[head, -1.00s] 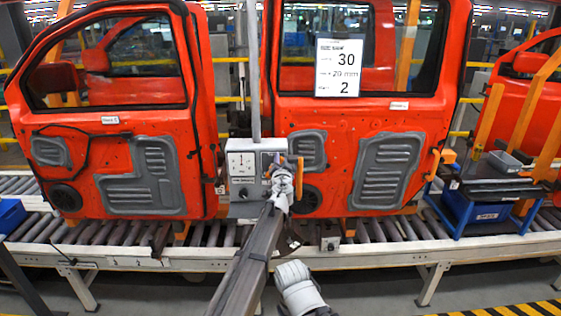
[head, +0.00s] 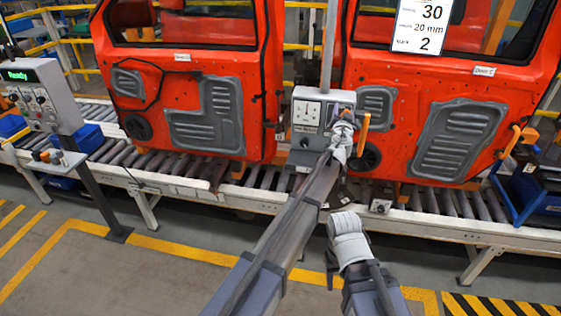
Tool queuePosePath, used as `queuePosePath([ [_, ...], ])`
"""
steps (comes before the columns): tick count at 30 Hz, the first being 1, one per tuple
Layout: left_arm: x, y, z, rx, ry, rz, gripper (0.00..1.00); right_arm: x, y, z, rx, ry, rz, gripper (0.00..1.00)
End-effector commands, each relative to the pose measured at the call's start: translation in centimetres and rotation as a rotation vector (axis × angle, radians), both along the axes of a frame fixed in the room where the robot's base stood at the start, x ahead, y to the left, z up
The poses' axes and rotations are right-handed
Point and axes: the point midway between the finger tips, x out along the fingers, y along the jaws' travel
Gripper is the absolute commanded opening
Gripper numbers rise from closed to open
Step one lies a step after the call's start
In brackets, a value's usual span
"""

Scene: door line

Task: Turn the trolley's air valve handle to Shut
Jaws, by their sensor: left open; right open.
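A grey box (head: 307,116) with a white dial plate and small controls stands on a post in front of the gap between two red doors. An upright orange handle (head: 363,135) shows at its right side; it looks like the valve handle, but its markings are too small to read. My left gripper (head: 344,128) is open just left of the orange handle and covers the box's lower right part. I cannot tell whether it touches the handle. My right gripper (head: 347,220) is open and empty, lower and nearer, in front of the conveyor.
The red left door (head: 190,65) and right door (head: 440,75) stand on a roller conveyor (head: 180,180). A control pedestal (head: 45,98) reading "Ready" stands at left. The floor at lower left is clear.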

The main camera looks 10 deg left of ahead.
Motion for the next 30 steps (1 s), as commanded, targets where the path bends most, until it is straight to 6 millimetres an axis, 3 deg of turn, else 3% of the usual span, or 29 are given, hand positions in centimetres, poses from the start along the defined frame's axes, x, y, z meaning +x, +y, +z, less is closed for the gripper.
queuePosePath([
  [9,0.0,2.2,0.4,-0.395,0.001,0.003,0.57,0.0,0.0,0.4,0.000,0.000,0.000,0.50],
  [12,-2.8,2.1,0.4,-0.386,0.001,0.002,0.57,0.0,0.0,0.4,0.000,0.000,0.000,0.50],
  [21,-8.5,2.1,0.4,-0.383,0.001,0.001,0.57,0.0,0.0,0.4,0.000,0.000,0.000,0.50],
  [30,-9.8,7.4,-1.0,-0.376,0.033,0.158,0.57,0.0,0.0,0.4,0.000,0.000,0.000,0.50],
])
